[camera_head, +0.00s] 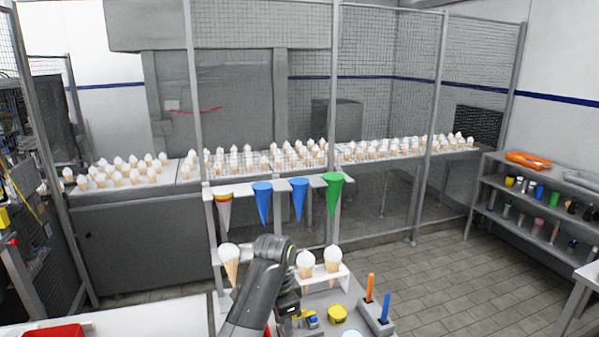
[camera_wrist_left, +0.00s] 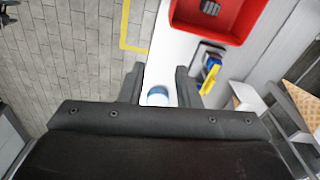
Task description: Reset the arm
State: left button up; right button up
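My left gripper (camera_wrist_left: 160,68) is open in the left wrist view, with its two dark fingers apart. A small blue-and-white round thing (camera_wrist_left: 157,95) shows between the fingers; it looks to be on the white surface below, not gripped. In the head view one dark arm of mine (camera_head: 260,290) rises from the bottom middle and bends at its top. Its gripper cannot be made out clearly there. My right gripper is not identifiable in either view.
A rack holds cones, including a blue one (camera_head: 262,200) and a green one (camera_head: 333,195). Ice cream cones (camera_head: 305,262) stand below. A red bin (camera_wrist_left: 215,35) and a yellow-blue tool (camera_wrist_left: 211,75) lie near my left gripper. Wire fencing (camera_head: 385,110) and shelves (camera_head: 540,190) stand beyond.

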pick_arm(q)
jog(key=s+a+f+n+t, duration=0.2)
jog(key=s+a+f+n, duration=0.5)
jog(key=s+a+f, duration=0.85)
jog(key=s+a+r+n+t+y, duration=0.15)
jog(key=s+a, duration=0.25)
jog(key=s, duration=0.4)
jog(key=s+a+r+n, duration=0.1)
jog(key=s+a+n, duration=0.2)
jog(key=s, duration=0.5)
jog(key=s+a+r+n+y, duration=0.15)
jog(key=s+a, duration=0.25)
jog(key=s, duration=0.4)
notch_tip(320, 180, down, 28)
jog(key=a+g+h+b, duration=0.1)
jog(key=a+b, duration=0.1)
jog(key=b, duration=0.3)
jog(key=s+d+f+b, duration=0.1)
jog(key=s+f+b, duration=0.1)
jog(key=s+f, duration=0.5)
jog(key=s+f+g+b, duration=0.1)
jog(key=s+f+b, duration=0.1)
jog(key=s+f, duration=0.6)
notch_tip(320, 180, down, 7)
jog(key=shift+d+r, duration=0.2)
jog(key=shift+d, duration=0.15)
pick_arm(e)
notch_tip(320, 180, down, 9)
jog(key=shift+s+f, duration=0.15)
jog(key=shift+s, duration=0.1)
